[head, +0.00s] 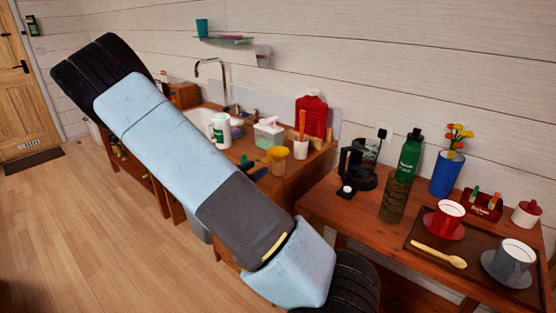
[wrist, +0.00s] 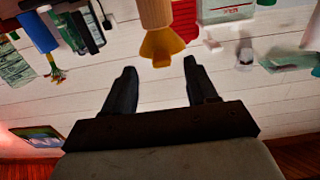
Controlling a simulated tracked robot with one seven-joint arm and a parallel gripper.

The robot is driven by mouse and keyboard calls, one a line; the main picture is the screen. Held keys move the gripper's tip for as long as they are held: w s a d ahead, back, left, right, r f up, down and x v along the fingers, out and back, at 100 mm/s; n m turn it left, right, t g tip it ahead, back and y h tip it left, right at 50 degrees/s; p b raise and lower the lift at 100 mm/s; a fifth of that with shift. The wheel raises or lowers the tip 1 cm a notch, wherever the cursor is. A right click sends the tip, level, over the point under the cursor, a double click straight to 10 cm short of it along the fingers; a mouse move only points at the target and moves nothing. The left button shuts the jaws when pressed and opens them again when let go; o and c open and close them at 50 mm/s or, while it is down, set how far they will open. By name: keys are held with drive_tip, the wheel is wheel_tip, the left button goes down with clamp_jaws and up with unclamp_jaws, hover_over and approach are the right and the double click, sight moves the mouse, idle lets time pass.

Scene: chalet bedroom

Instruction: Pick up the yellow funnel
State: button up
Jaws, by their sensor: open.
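The yellow funnel (head: 277,153) stands with its wide mouth up, near the front edge of the sink counter in the head view. A tan round piece is directly below it. In the wrist view, which is upside down, the funnel (wrist: 161,46) is near the top centre. My gripper (wrist: 160,65) is open and empty. Its two dark fingers point towards the funnel, which lines up with the gap between them, with no clear contact. In the head view my arm crosses the middle and hides part of the counter.
The right table holds a coffee maker (head: 357,165), a green bottle (head: 410,155) and a blue vase (head: 446,174).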

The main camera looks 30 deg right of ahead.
sight(263, 161)
drive_tip(key=shift+r+x, duration=0.2)
drive_tip(key=shift+x, duration=3)
drive_tip(key=shift+w+a, duration=0.1)
drive_tip(key=shift+w, duration=0.1)
clamp_jaws()
drive_tip(key=shift+r, duration=0.15)
